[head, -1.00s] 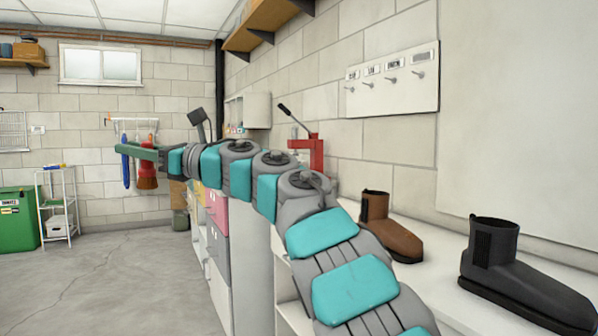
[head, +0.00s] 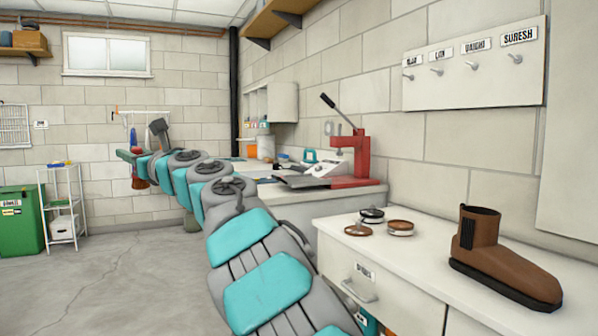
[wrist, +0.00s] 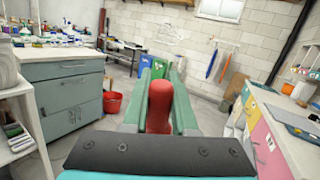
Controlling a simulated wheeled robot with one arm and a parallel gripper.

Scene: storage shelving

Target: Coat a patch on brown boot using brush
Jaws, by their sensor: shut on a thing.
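The brown boot (head: 498,262) stands upright on the white counter at the right in the head view, toe pointing right. No distinct patch shows on its visible side. My gripper (head: 128,156) is far from it, stretched out ahead at the left of the head view. In the wrist view its green fingers (wrist: 159,100) are shut on a red, rounded thing, which looks like the brush (wrist: 160,108). A brownish-red part hangs below the gripper in the head view; I cannot tell whether it is the bristles.
Open tins (head: 400,228) and a lid lie on the white counter (head: 440,262), left of the boot. A red press (head: 352,155) stands on the bench behind. Blue and orange things hang on the far wall. A teal cabinet (wrist: 70,100) stands left in the wrist view.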

